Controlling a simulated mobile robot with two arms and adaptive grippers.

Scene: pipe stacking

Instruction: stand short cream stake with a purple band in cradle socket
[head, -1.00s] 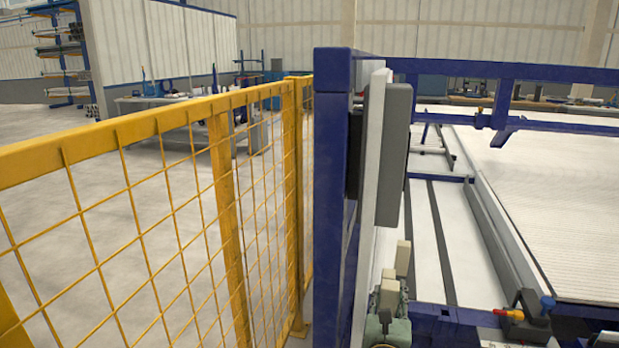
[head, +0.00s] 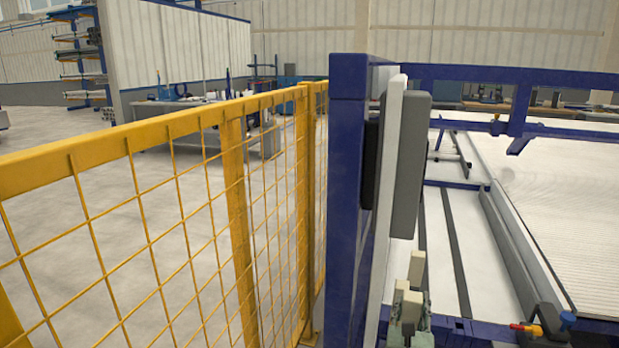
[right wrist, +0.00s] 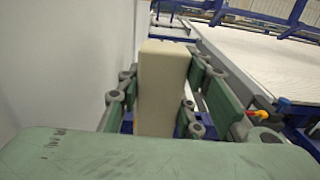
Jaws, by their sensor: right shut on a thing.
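A short cream stake (right wrist: 164,85) stands upright in the right wrist view, with its square end facing the camera. My right gripper (right wrist: 160,92) has its green fingers on either side of it and is shut on it. In the head view my right gripper (head: 409,312) shows at the bottom, right of the blue post, with several cream pieces (head: 417,268) at its fingers. I cannot tell there which piece is the stake. No purple band shows. I cannot make out the cradle socket in either view. My left gripper is not in view.
A blue post (head: 346,200) with a pale panel (head: 391,180) stands close left of my right gripper. A yellow mesh fence (head: 238,200) runs along the left. A wide white ribbed bed (head: 570,200) lies to the right, with a red-and-yellow handle (head: 526,329) near its front.

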